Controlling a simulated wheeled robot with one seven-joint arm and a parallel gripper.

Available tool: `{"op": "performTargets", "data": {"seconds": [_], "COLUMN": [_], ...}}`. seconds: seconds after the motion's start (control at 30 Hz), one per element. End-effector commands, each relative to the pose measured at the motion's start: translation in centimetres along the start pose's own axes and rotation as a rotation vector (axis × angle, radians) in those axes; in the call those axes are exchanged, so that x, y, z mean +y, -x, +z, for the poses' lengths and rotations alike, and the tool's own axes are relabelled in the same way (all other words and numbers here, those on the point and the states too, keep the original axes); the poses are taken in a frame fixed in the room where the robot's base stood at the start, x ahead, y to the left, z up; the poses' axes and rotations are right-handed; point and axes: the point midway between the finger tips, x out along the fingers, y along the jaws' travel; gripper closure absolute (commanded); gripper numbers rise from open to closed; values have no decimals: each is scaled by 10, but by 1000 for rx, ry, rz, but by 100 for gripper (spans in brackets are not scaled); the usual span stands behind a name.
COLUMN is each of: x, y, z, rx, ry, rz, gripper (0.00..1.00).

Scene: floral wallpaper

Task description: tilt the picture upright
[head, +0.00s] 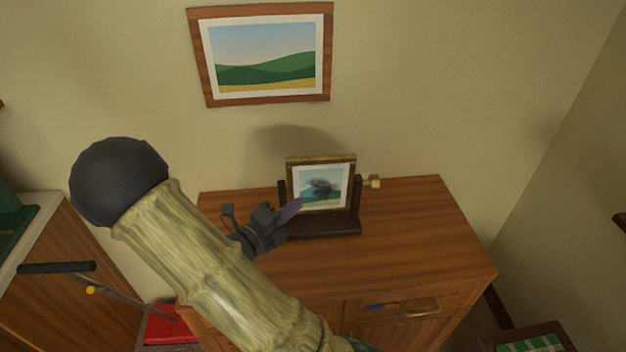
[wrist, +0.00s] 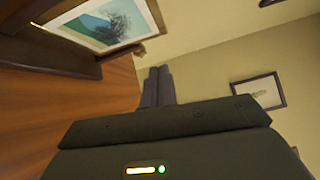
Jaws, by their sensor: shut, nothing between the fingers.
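A small picture (head: 334,176) in a gold-brown frame sits in a dark wooden stand (head: 325,228) on the cabinet. It shows a dark tree on a blue-green ground, and a pale knob (head: 374,182) sticks out at its right side. Its exact lean is hard to judge. My gripper (head: 294,209) is in front of the stand's left post in the head view, with its fingers together and empty. In the wrist view the shut fingers (wrist: 158,86) are apart from the picture (wrist: 105,22), which is at the upper left. My gripper hides the stand's lower left part.
A larger landscape picture (head: 265,55) hangs on the wall above. The wooden cabinet top (head: 425,225) is clear to the right of the stand. Another cabinet (head: 50,270) stands at the left, with a red object (head: 168,325) beside it. A framed picture (wrist: 262,91) hangs at right in the wrist view.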

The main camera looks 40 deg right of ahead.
Motion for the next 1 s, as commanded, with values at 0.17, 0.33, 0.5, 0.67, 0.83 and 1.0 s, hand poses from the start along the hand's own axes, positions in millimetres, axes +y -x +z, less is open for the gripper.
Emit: {"op": "performTargets", "data": {"seconds": [0.17,0.33,0.5,0.67,0.83,1.0], "x": [0,0,0,-1,-3,-3], "y": [2,2,-2,-19,-47,-77], "z": [13,13,13,13,14,16], "rx": [-65,-63,-60,-57,-56,-55], "ry": [84,81,80,79,78,79], "rz": [-46,-43,-42,-41,-42,-41], "gripper": [100,100,100,100,100,100]}}
